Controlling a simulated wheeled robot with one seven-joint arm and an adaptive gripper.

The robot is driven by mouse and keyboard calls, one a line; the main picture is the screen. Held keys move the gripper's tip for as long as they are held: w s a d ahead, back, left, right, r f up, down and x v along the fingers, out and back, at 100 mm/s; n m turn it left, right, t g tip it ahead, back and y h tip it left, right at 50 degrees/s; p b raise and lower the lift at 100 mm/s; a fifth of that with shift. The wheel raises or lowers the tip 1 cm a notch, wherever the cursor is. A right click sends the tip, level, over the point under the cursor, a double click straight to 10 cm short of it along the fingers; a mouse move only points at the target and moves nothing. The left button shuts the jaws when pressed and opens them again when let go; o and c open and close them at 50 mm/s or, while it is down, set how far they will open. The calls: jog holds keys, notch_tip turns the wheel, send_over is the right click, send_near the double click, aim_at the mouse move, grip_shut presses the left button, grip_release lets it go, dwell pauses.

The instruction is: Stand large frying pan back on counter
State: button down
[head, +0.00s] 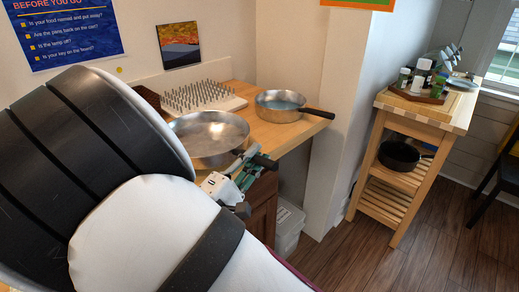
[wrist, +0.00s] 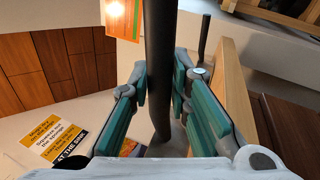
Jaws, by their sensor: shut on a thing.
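The large frying pan (head: 208,133) is a shiny metal pan with a black handle, level and open side up at the front of the wooden counter (head: 296,130). My gripper (head: 247,166) is shut on its handle at the pan's near right side. In the wrist view, the dark handle (wrist: 160,60) runs between the green finger pads of my gripper (wrist: 163,85). My arm hides the pan's left side and the counter below. I cannot tell whether the pan's base touches the counter.
A smaller metal pan (head: 282,104) sits behind to the right, its black handle past the counter edge. A pegged rack (head: 203,97) stands at the back. A wall post (head: 340,120) separates the counter from a wooden cart (head: 398,182) holding bottles and a black pan (head: 399,155).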

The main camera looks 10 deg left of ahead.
jog(key=shift+w+a, duration=0.3)
jog(key=shift+w, duration=0.4)
jog(key=shift+w+a+f, duration=0.15)
jog(key=shift+w+f, duration=0.05)
jog(key=shift+f, duration=0.05)
jog(key=shift+f+b, duration=0.5)
jog(key=shift+f, duration=1.1)
jog(key=c, duration=1.5)
grip_release()
jog(key=shift+s+f, duration=0.1)
